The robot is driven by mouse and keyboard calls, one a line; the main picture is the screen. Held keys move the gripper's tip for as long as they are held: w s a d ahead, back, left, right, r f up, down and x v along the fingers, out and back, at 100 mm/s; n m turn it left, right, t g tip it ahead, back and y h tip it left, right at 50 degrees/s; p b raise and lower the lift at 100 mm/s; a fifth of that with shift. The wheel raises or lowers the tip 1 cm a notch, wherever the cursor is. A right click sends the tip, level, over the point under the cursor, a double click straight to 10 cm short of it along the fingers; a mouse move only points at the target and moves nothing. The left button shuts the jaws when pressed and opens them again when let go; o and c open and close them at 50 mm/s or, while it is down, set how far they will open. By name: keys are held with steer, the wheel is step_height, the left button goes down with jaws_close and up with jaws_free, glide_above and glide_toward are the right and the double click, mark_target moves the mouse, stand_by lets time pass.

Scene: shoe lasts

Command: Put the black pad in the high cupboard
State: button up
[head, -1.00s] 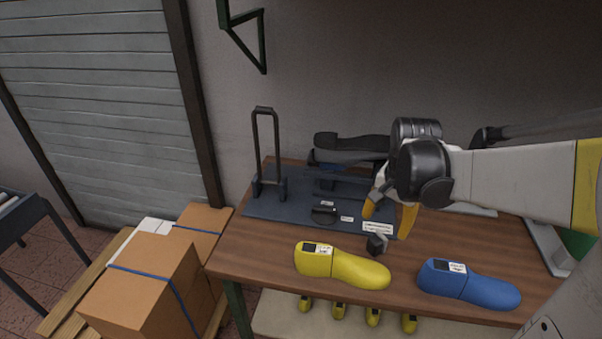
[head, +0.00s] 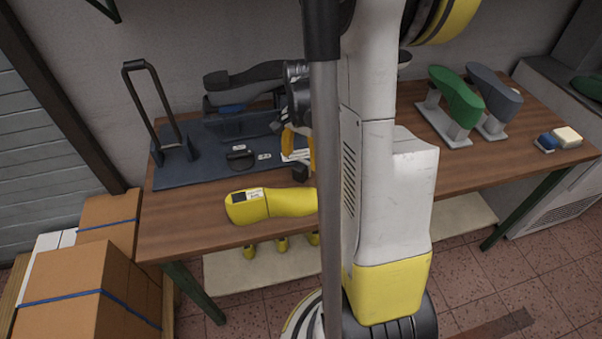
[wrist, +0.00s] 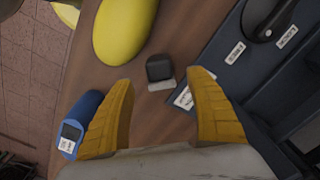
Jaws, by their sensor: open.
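The small black pad (head: 300,173), a dark block with a light grey piece along one side, lies on the wooden table. In the wrist view the black pad (wrist: 160,68) sits just beyond the gap between my two yellow fingers. My gripper (head: 299,152) is open and empty, pointing down above the table close to the pad; in the wrist view (wrist: 163,82) the fingers stand apart on both sides and do not appear to touch it. My arm partly covers this area in the head view. No high cupboard shows.
A yellow shoe last (head: 265,205) lies by the pad; a blue last (wrist: 88,112) shows in the wrist view. A dark mat (head: 200,165) holds a tall handle frame and black knob. Green and grey lasts (head: 457,97) stand right. Cardboard boxes (head: 85,290) sit left.

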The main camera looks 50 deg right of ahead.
mark_target(301, 164)
step_height(301, 164, down, 3)
steer(key=shift+f+b, duration=0.2)
steer(key=shift+b, duration=0.35)
steer(key=shift+r, duration=0.1)
jaws_close()
